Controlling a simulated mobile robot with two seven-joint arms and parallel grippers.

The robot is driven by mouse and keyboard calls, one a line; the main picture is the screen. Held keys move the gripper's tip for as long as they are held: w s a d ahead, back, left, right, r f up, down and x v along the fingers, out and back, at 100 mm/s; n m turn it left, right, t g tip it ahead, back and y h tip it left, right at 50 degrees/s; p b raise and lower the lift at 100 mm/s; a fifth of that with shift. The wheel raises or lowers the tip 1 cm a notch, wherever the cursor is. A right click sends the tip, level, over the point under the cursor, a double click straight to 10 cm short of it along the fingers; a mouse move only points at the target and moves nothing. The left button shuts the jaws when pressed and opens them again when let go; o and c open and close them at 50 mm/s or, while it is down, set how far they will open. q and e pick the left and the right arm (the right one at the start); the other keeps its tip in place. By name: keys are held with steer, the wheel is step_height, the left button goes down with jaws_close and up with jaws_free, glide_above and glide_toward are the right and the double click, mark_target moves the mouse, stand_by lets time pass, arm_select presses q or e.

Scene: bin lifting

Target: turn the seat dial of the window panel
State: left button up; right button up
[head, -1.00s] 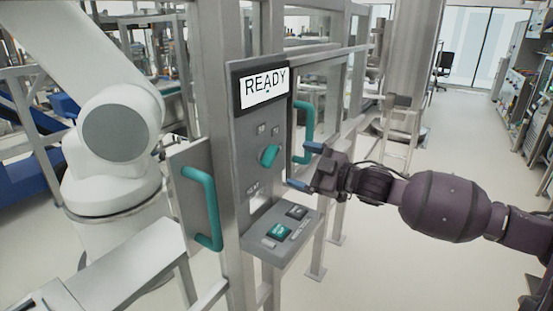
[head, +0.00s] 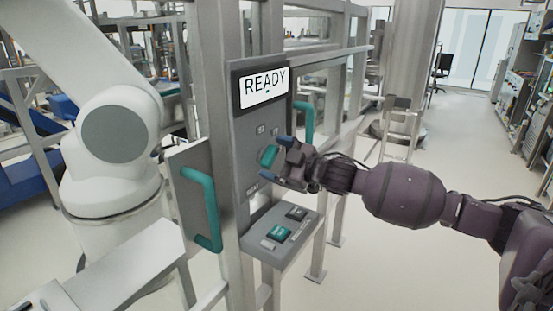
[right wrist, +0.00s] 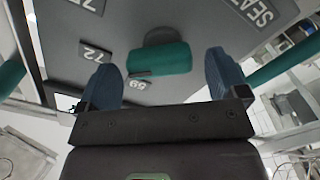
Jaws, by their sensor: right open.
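The grey window panel (head: 242,135) stands upright on a metal frame, with a screen (head: 264,88) reading "READY" at its top. The teal seat dial (head: 268,156) sits at the panel's middle. My right gripper (head: 279,160) is open just in front of the dial, fingers pointing at the panel. In the right wrist view the dial (right wrist: 159,59) lies between the two blue fingertips (right wrist: 165,75), nearer the left one, with a gap on each side. The plate marked "SEAT" (right wrist: 258,12) shows there too. My left gripper is not in view.
A teal handle (head: 203,207) is left of the panel, and another (head: 306,120) is right of it, close behind my right gripper. A small shelf (head: 283,233) with buttons juts out below. A white robot arm (head: 112,130) stands at left.

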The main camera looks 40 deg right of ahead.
steer(key=c, duration=0.9)
steer(key=shift+n, duration=0.3)
steer(key=shift+c, duration=0.2)
steer(key=n+p, duration=0.2)
steer(key=shift+a+n, duration=0.1)
steer(key=shift+n, duration=0.3)
steer(key=n+p, duration=0.1)
steer(key=n, duration=0.3)
steer(key=shift+s, duration=0.1)
steer(key=shift+a+f+n+p, duration=0.15)
steer(key=shift+n+p, duration=0.25)
steer(key=shift+n, duration=0.5)
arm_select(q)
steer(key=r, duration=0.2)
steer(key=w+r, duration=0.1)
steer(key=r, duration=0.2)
arm_select(e)
steer(key=shift+n, duration=0.3)
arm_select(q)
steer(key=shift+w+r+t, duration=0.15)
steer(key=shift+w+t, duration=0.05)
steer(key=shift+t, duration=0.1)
